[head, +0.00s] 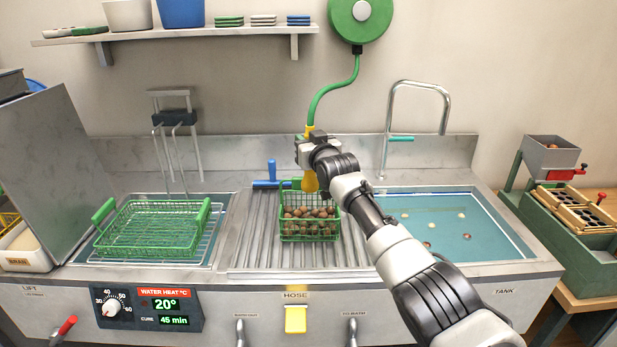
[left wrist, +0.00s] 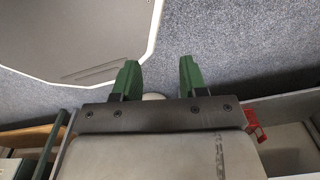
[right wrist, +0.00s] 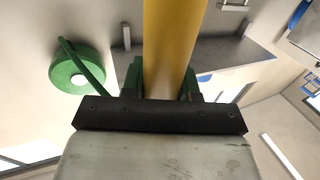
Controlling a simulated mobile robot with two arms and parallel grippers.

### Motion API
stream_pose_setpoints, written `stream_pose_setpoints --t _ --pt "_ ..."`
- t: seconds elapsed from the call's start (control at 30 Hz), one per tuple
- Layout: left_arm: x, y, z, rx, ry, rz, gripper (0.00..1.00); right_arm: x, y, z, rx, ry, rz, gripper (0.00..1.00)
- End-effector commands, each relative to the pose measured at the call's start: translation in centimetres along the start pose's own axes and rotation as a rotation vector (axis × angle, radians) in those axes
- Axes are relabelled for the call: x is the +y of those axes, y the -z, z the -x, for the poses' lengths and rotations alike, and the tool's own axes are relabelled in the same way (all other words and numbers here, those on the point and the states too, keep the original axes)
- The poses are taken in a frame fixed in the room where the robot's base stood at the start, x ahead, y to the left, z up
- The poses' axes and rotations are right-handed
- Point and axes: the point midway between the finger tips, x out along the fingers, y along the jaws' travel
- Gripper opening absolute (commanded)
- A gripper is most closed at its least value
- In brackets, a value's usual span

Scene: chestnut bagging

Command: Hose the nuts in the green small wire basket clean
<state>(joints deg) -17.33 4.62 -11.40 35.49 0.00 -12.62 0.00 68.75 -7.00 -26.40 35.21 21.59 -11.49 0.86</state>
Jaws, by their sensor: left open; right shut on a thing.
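The green small wire basket (head: 309,228) stands on the ribbed drainboard in the middle of the sink unit, with several brown nuts (head: 312,213) in it. My right gripper (head: 308,150) is shut on the yellow hose nozzle (head: 310,182), right above the basket. The nozzle points down at the nuts; I see no water coming out. The nozzle fills the middle of the right wrist view (right wrist: 174,45), between the green fingers. A green hose (head: 325,93) runs from it up to the reel. My left gripper (left wrist: 157,80) is open and empty over grey floor, outside the head view.
A larger green wire basket (head: 150,230) sits over the left basin. The right tank (head: 470,225) holds water with a few floating nuts. A yellow HOSE pedal or lever (head: 296,319) is on the front panel. The green reel (head: 360,18) hangs on the wall.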

Motion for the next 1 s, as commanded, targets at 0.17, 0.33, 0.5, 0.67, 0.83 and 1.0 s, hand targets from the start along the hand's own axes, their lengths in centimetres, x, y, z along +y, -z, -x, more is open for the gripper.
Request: stream_pose_setpoints --t 0.17,0.33,0.5,0.67,0.83,1.0 --pt "0.0 0.0 0.0 0.000 0.000 0.000 0.43 0.0 0.1 0.0 0.002 0.000 0.000 0.00" --pt "0.0 0.1 0.0 0.001 0.000 0.000 0.35 0.0 0.1 0.0 0.002 0.000 0.000 0.00" --pt "-0.2 0.4 0.0 0.005 0.002 -0.001 0.09 0.0 0.1 0.0 0.002 0.000 0.000 0.00" --pt "0.1 3.8 0.0 0.019 -0.003 0.012 0.00 0.0 0.1 0.0 0.002 0.000 0.000 0.00" --pt "0.9 11.8 0.8 0.040 -0.015 0.044 0.00 0.0 0.1 0.0 0.002 0.000 0.000 0.00" --pt "1.8 20.9 3.1 0.059 -0.027 0.079 0.00 0.0 0.1 0.0 0.002 0.000 0.000 0.00"
